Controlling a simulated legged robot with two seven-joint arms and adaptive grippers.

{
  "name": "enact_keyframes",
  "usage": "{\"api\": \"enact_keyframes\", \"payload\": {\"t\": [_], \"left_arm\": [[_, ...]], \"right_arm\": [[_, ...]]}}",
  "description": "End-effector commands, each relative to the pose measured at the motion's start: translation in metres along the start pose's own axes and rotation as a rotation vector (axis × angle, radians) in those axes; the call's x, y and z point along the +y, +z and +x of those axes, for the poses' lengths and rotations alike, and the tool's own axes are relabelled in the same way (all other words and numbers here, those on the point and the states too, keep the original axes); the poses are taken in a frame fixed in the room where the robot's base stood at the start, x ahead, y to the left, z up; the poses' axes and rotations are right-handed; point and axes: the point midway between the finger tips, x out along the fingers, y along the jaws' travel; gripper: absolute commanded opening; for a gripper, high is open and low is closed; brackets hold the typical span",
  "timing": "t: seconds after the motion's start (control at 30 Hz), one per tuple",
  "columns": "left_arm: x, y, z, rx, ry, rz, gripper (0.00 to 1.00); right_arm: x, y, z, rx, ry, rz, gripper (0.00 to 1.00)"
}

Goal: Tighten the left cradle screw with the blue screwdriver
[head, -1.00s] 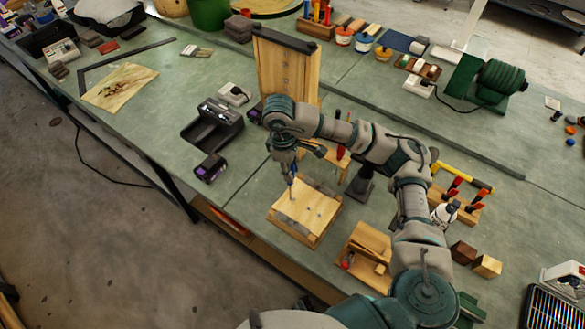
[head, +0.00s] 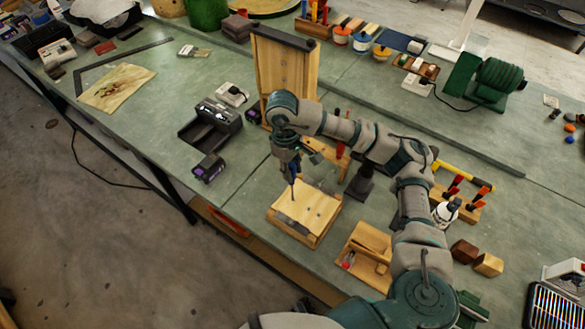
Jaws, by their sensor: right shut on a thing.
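My right gripper (head: 290,170) points down over the wooden cradle (head: 305,214). It is shut on the blue screwdriver (head: 292,188), which hangs roughly upright with its shaft downward at the upper left part of the cradle. I cannot tell whether its tip touches a screw. Small dark screw heads (head: 309,211) show on the cradle's top. The left screw is too small to make out near the tip. My left gripper is not in view.
A wooden panel (head: 283,75) stands behind the cradle. A black charger (head: 211,124) and a battery (head: 208,168) lie to the left.

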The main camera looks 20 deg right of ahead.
Motion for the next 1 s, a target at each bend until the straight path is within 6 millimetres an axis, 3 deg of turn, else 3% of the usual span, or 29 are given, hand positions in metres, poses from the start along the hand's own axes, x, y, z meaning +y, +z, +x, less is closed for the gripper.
{"api": "enact_keyframes", "payload": {"t": [0.43, 0.73, 1.0], "left_arm": [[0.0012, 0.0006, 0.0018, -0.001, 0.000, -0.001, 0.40], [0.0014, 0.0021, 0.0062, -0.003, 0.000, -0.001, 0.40], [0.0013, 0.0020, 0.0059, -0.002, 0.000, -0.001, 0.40]], "right_arm": [[0.0003, 0.0004, 0.0012, 0.002, -0.022, 0.127, 0.00], [0.0017, -0.0006, 0.0010, 0.001, -0.068, 0.505, 0.00], [0.0015, -0.0006, 0.0004, 0.001, -0.070, 0.524, 0.00]]}}
